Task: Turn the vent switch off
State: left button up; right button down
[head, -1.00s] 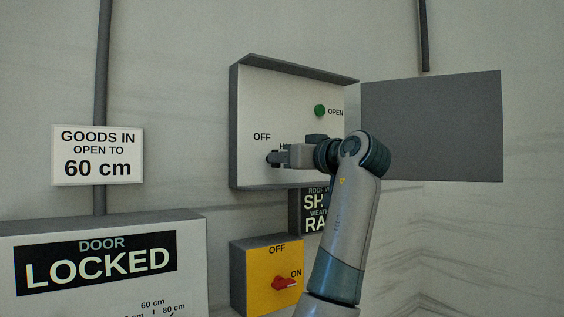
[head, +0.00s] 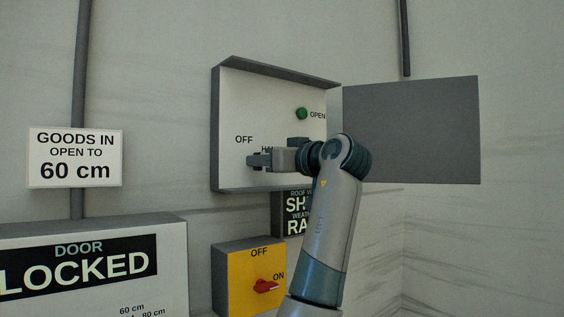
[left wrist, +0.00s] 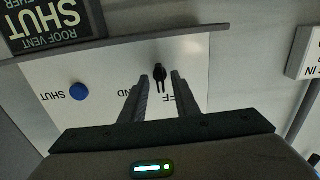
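The white control panel (head: 262,95) is in an open grey box on the wall, with the words OFF and HAND, partly covered, and a green OPEN button (head: 302,113). A small black switch knob (left wrist: 160,74) on it shows in the left wrist view, upside down, near OFF and HAND. My left gripper (head: 253,160) is at the panel just below OFF. In the left wrist view its fingers (left wrist: 157,82) are apart, with the knob between or just beyond their tips; contact cannot be told. My right gripper is not in view.
The box's grey door (head: 412,130) stands open to the right. Below are a ROOF VENT sign (head: 291,212), partly covered, and a yellow box (head: 236,272) with a red switch (head: 265,286) at ON. A DOOR LOCKED unit (head: 172,245) is at lower left. A blue SHUT button (left wrist: 79,92) is nearby.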

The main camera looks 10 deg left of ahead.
pick_arm(q)
jog(key=b+v, duration=0.7)
jog(key=v, duration=1)
jog(key=shift+s+d+f, duration=0.1)
jog(key=shift+d, duration=0.1)
